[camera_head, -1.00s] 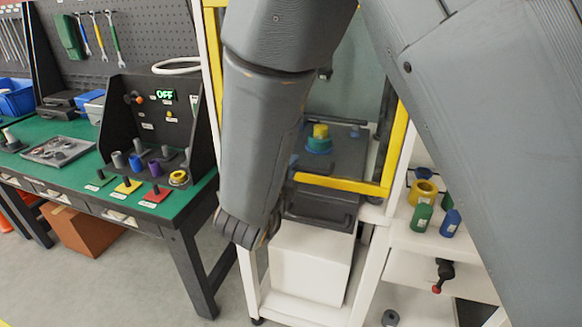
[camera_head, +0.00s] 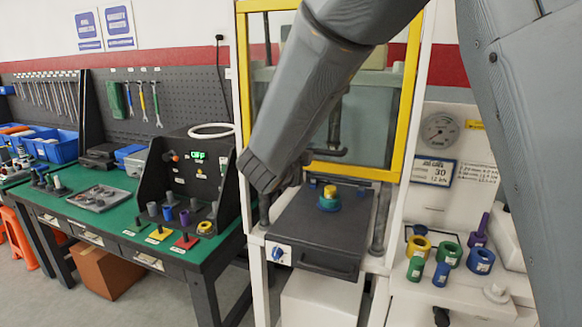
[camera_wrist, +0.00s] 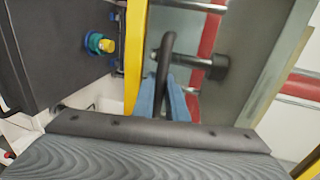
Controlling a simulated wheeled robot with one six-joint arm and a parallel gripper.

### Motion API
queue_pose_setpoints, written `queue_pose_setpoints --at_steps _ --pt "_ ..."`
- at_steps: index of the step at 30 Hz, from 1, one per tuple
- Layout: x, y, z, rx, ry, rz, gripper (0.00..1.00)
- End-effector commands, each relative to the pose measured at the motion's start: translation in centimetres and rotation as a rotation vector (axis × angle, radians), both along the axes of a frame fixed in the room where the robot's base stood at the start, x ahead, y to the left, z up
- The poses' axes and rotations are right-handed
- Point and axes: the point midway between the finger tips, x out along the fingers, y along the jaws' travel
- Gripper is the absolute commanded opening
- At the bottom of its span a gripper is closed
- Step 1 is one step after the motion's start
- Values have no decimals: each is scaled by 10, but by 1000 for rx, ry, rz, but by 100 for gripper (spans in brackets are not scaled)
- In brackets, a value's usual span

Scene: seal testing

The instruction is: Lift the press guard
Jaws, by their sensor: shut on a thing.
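The press guard is a clear panel in a yellow frame (camera_head: 352,170). In the head view its lower bar stands well above the dark press bed (camera_head: 310,238). A blue-green part with a yellow top (camera_head: 329,197) sits on the bed, and it also shows in the wrist view (camera_wrist: 100,44). The guard's dark handle (camera_wrist: 164,62) runs between the bluish fingers of my gripper (camera_wrist: 171,95) in the wrist view, beside the yellow frame bar (camera_wrist: 134,60). My gripper is shut on the handle. In the head view my arm hides the gripper.
A green bench (camera_head: 125,222) with a black test box (camera_head: 190,165) stands left of the press. A white side shelf (camera_head: 455,295) at right holds coloured rings and cylinders. A pressure gauge (camera_head: 439,131) is above it. The press uprights stand close to my arm.

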Motion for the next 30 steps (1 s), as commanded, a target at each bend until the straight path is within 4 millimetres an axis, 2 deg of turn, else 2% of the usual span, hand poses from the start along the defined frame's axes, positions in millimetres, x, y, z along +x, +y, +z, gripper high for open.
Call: queue_pose_setpoints --at_steps 1,5,17,18,20,30 --pt "0 -2 8 0 -1 -4 0" --pt "0 -4 15 1 0 -7 0" --pt "0 -4 16 0 0 -8 0" --pt "0 -4 16 -1 0 -8 19" --pt "0 -3 16 0 0 -6 29" --pt "-1 -1 17 0 0 -3 31"
